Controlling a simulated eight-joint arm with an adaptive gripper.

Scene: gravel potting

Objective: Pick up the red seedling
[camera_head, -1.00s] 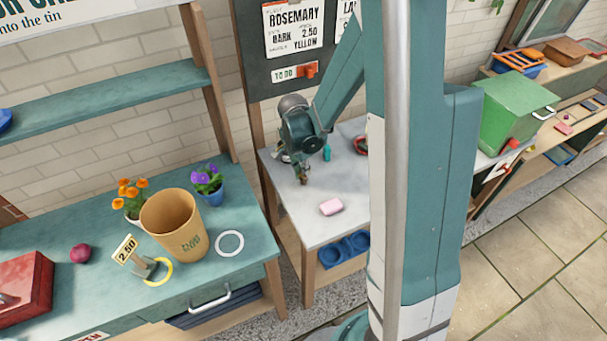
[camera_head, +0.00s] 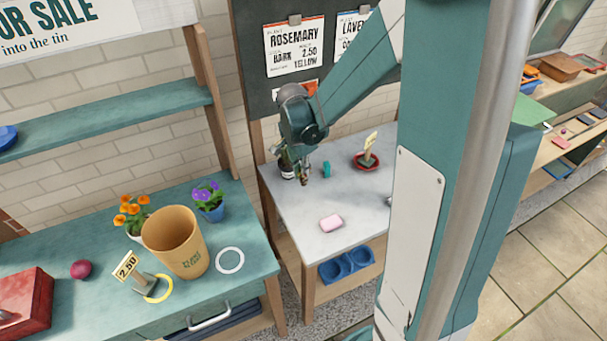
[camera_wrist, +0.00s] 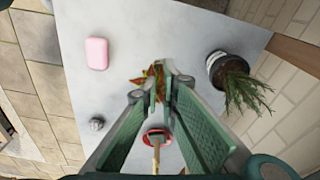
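The red seedling (camera_wrist: 150,80), a small plant with red-orange and some green leaves, shows in the wrist view just beyond my fingertips. Its base is hidden. My gripper (camera_wrist: 160,90) is open; its two green-padded fingers point down at the grey table, and the leaves show at the gap between the tips, partly behind the left one. I see no finger closed on it. In the head view my gripper (camera_head: 304,172) is low over the back left of the grey table, and the seedling is too small there to tell apart from the fingertips.
A potted rosemary-like plant (camera_wrist: 218,68) stands right of the seedling in the wrist view. A red saucer (camera_head: 365,160) with a tag, a small teal object (camera_head: 326,170) and a pink block (camera_head: 331,223) share the grey table (camera_head: 300,215). The table's front is mostly clear.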

